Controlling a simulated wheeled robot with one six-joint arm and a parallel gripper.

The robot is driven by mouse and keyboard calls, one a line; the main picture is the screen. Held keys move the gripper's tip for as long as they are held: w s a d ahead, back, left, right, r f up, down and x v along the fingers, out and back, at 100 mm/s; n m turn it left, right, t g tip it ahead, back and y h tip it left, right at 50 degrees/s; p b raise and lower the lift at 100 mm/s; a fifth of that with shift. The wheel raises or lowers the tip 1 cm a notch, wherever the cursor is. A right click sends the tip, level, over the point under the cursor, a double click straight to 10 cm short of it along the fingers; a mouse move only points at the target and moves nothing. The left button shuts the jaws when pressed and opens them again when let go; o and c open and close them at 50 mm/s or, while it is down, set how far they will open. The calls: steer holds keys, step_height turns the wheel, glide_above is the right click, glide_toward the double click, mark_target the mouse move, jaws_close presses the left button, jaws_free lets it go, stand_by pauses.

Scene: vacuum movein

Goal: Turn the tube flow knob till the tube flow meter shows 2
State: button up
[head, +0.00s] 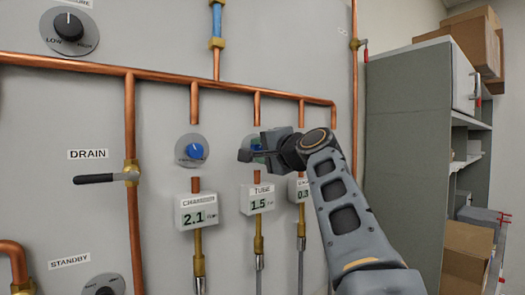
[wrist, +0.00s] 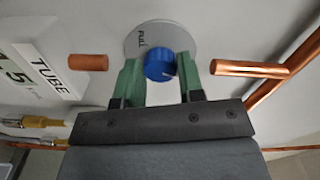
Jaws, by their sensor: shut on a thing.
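The tube flow knob (wrist: 158,66) is blue, on a round grey dial plate (wrist: 140,38) marked FULL. In the wrist view my gripper (wrist: 157,77) has one green finger on each side of the knob and is shut on it. In the head view my gripper (head: 257,148) covers most of this knob and dial. The tube flow meter (head: 257,200) is a white box below it, labelled TUBE and reading 1.5. Part of the meter shows, turned sideways, at the left of the wrist view (wrist: 40,88).
A second blue knob (head: 195,151) sits to the left, above the chamber meter (head: 197,211) reading 2.1. A third meter (head: 299,189), partly hidden by my arm, reads about 0.3. Copper pipes (head: 160,76) cross the panel. A drain valve handle (head: 95,178) sticks out at left.

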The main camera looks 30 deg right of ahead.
steer(key=o, duration=0.9)
steer(key=s+d+b, duration=0.1)
steer(key=s, duration=0.3)
steer(key=s+b, duration=0.1)
steer(key=s, duration=0.4)
steer(key=s+d+b, duration=0.1)
steer(key=s, duration=0.3)
steer(key=shift+s+d, duration=0.25)
steer(key=shift+d, duration=0.05)
